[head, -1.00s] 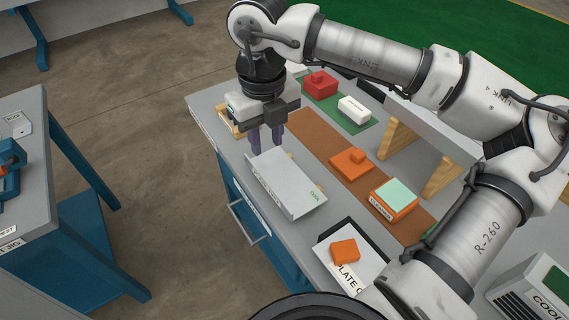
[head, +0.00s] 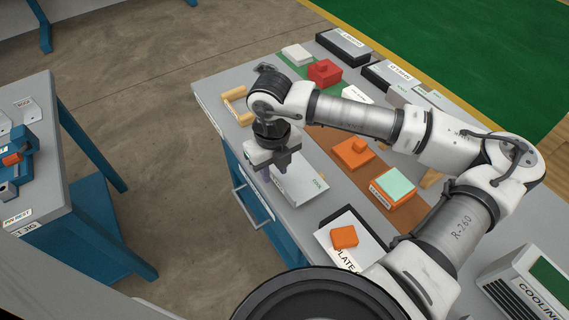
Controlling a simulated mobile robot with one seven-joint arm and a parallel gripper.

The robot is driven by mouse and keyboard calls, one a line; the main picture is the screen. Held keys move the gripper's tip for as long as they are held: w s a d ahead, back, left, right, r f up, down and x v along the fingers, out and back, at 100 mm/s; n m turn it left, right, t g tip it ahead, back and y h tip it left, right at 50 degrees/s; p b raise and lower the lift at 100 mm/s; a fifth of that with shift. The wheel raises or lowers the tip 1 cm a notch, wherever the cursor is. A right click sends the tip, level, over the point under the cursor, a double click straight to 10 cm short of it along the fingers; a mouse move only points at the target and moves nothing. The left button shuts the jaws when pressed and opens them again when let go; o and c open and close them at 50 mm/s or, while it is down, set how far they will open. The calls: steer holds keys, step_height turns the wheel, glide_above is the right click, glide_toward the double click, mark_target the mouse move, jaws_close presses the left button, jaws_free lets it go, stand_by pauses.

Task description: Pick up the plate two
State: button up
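No plate in view carries a readable "two", so I cannot tell which one is plate two. A light grey plate (head: 31,112) lies on the table at the left, with part of another (head: 4,123) at the picture edge. My gripper (head: 273,169) points down over the left side of a flat grey tray (head: 306,188) marked COOL on the bench.
An orange block (head: 353,152) and a green-topped orange box (head: 392,187) stand on a brown mat. Another orange block (head: 344,237) lies on a sheet lettered PLATE. A red block (head: 324,72) and wooden rack (head: 237,104) are farther back. Open floor separates bench and left table (head: 45,205).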

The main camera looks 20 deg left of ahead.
steer(key=shift+f, duration=0.35)
steer(key=shift+c, duration=0.4)
jaws_close()
steer(key=shift+r, duration=0.2)
